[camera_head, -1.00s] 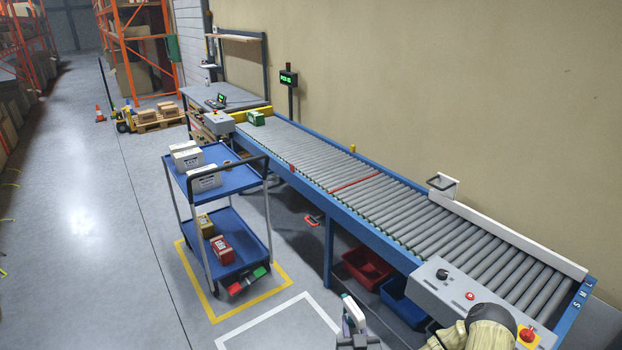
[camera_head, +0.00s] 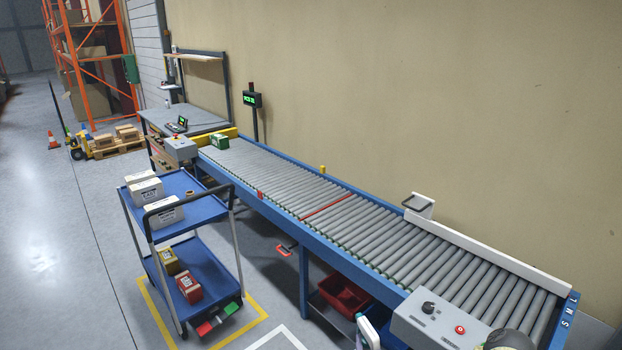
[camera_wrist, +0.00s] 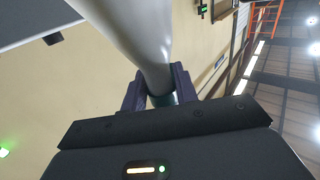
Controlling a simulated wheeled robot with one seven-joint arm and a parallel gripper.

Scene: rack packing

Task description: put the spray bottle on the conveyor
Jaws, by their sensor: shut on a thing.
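The spray bottle (camera_wrist: 133,38) fills the upper middle of the wrist view as a pale, smooth, out-of-focus tube with a teal part between the jaws. My gripper (camera_wrist: 160,88) is shut on it, with a dark jaw on each side. In the head view, a white and teal piece of the bottle (camera_head: 366,332) shows at the bottom edge, on the near side of the conveyor frame.
A green box (camera_head: 219,142) sits at the conveyor's far end. A grey control box (camera_head: 440,322) is on its near side, and a white guard rail (camera_head: 490,256) lines the wall side. A blue cart (camera_head: 205,207) with boxes stands left. A red bin (camera_head: 345,296) is underneath.

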